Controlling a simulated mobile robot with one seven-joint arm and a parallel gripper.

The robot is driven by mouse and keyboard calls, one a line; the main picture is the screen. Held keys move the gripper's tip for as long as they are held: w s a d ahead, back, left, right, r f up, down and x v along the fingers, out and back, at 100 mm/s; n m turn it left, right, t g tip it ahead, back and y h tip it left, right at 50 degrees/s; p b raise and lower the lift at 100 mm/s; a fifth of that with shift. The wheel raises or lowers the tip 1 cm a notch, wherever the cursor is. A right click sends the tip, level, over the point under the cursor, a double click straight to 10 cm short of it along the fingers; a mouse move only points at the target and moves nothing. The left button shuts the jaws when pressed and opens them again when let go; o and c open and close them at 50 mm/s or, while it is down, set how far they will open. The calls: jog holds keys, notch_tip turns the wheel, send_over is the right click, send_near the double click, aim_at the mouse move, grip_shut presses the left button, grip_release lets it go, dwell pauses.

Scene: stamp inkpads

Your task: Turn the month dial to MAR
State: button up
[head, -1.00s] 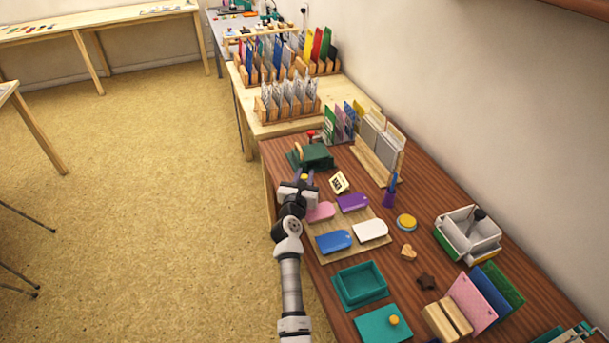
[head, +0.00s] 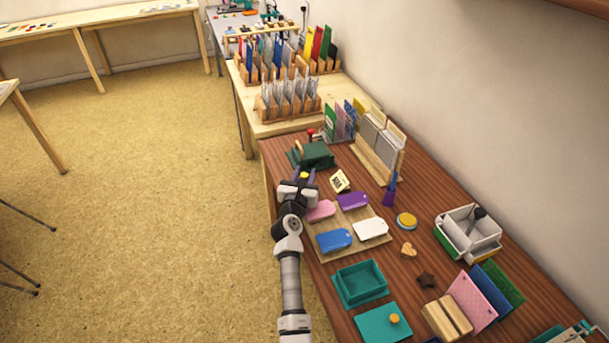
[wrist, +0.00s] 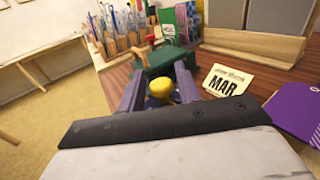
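The green stamp device (head: 316,154) sits on the brown table at its far left corner and also shows in the wrist view (wrist: 158,62). It has a red-tipped lever. A yellow knob (head: 304,175) shows at my gripper in the head view, and yellow (wrist: 163,88) shows between the fingers in the wrist view. My gripper (head: 300,182) is open, its two fingers (wrist: 158,82) apart on either side of the yellow; I cannot tell whether they touch it. The card reading MAR (wrist: 227,82) stands to the right. The month on the dial is not readable.
A board (head: 315,239) with pink, purple, blue and white tags lies just right of my gripper. A wooden rack (head: 372,166) stands behind the MAR card.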

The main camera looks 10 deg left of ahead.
jog(key=shift+o, duration=0.6)
jog(key=s+b, duration=0.1)
jog(key=s, duration=0.6)
jog(key=s+b, duration=0.1)
jog(key=s, duration=0.6)
jog(key=shift+d, duration=0.2)
jog(key=shift+w, duration=0.2)
